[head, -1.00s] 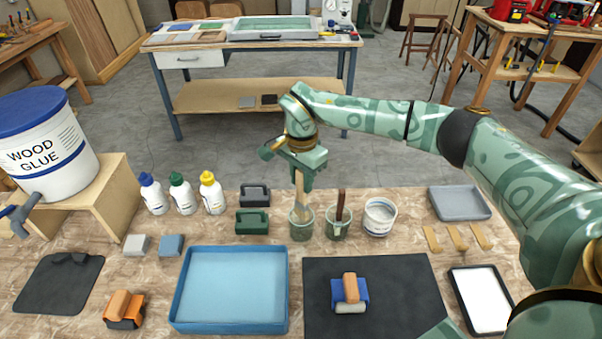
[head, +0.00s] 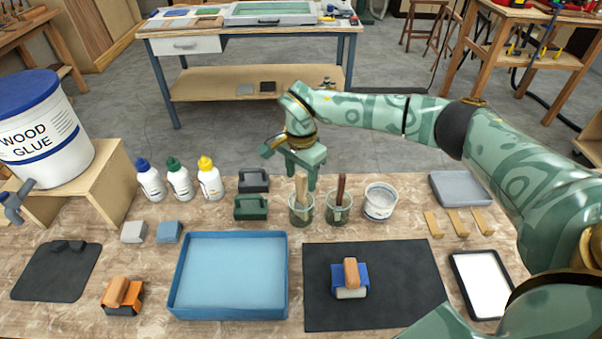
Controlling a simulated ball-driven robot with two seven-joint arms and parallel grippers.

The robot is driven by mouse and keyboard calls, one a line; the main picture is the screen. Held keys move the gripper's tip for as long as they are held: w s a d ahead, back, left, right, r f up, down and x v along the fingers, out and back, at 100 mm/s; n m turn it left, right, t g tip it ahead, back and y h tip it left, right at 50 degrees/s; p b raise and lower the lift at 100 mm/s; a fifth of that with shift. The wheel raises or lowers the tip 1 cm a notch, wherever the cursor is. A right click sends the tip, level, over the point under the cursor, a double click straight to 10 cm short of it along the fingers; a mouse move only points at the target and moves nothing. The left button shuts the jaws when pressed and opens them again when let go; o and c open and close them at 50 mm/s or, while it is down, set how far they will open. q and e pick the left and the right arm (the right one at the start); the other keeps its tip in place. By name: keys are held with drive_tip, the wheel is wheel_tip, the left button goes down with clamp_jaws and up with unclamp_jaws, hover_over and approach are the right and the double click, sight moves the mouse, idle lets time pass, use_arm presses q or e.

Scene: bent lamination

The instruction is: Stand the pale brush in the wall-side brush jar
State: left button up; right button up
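The pale brush (head: 301,188) stands nearly upright with its lower end inside the left glass jar (head: 301,215). A second glass jar (head: 338,215) just to the right holds a dark reddish-brown brush (head: 341,190). My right gripper (head: 303,176) points down over the left jar, at the top of the pale handle. One finger shows close along the handle's right side; the other is not clear, so I cannot tell whether it grips the handle. My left gripper is out of view.
A white tub (head: 380,202) stands right of the jars. Dark (head: 253,181) and green (head: 251,207) handled blocks sit to the left, beside several glue bottles (head: 180,180). A blue tray (head: 230,275) and a black mat (head: 410,285) lie in front.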

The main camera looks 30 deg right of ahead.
drive_tip(key=shift+r, duration=0.15)
wheel_tip(320, 180, up, 16)
drive_tip(key=p, duration=0.2)
idle(0.9)
